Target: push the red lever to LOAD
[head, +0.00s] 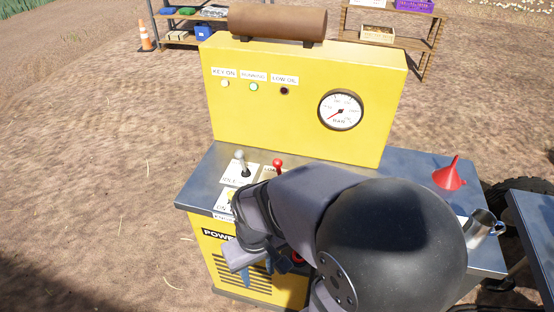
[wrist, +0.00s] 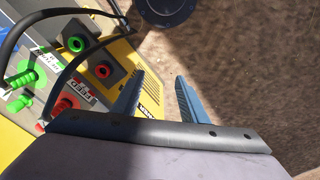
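The red lever (head: 278,165) stands on the grey top of the yellow machine, in front of its upright panel. Its red knob shows; its base and most of its label are hidden behind my arm, so I cannot read its setting. My gripper (head: 258,270) hangs in front of the machine's front face, lower than the lever and nearer the camera. Its blue fingers also show in the wrist view (wrist: 157,103), spread apart with nothing between them. I cannot make out the red lever in the wrist view.
A grey-knobbed lever (head: 240,160) marked IDLE stands just left of the red one. The wrist view shows green (wrist: 76,44) and red (wrist: 102,70) controls beside the fingers. A red funnel (head: 449,176) and a metal jug (head: 484,226) are at the right.

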